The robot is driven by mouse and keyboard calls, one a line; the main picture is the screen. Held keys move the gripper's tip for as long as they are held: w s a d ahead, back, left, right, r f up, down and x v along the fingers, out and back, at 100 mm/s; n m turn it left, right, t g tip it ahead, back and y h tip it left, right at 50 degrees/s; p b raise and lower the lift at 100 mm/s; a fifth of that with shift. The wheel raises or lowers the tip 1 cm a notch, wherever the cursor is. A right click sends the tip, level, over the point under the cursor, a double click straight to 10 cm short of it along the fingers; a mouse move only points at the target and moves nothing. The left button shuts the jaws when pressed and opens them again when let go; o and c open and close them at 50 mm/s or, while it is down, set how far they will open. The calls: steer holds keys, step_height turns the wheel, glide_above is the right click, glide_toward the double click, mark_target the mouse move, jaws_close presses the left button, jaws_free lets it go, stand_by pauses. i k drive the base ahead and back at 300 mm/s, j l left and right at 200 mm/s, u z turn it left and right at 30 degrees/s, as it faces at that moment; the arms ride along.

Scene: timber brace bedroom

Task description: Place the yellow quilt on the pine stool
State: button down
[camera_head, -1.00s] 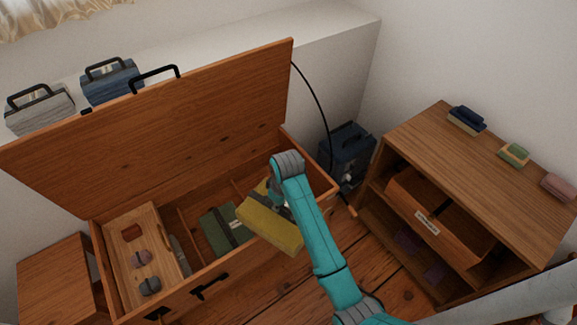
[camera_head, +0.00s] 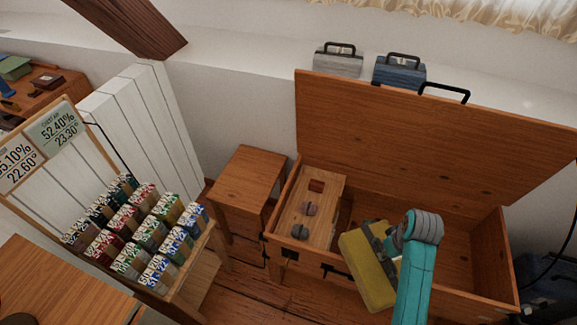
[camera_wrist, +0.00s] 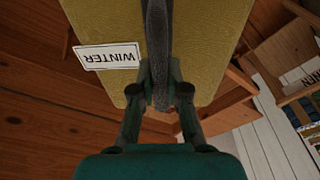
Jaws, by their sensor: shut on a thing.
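The yellow quilt (camera_head: 365,272) is a thick folded block with a grey strap around it. My gripper (camera_head: 391,243) is shut on it at the strap and holds it tilted over the front part of the open chest. In the wrist view, the quilt (camera_wrist: 218,40) fills the upper middle, with a white WINTER tag beside the strap. My gripper (camera_wrist: 161,92) closes on the strap there. The pine stool (camera_head: 248,182) stands left of the chest, against the wall. Its square top is bare.
The open wooden chest (camera_head: 490,270) holds a tray (camera_head: 325,205) with two grey-topped knobs. Its raised lid (camera_head: 420,140) stands behind. A rack of several numbered bundles (camera_head: 150,228) stands left of the stool. Two cases (camera_head: 338,62) sit on the ledge. Some floor shows between rack and chest.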

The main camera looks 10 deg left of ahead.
mark_target(248, 189)
steer(key=i+j+u, duration=0.15)
steer(key=i+u, duration=0.55)
steer(key=i, duration=0.15)
steer(key=i+l+u, duration=0.1)
steer(key=i+u, duration=0.2)
steer(key=i, duration=0.15)
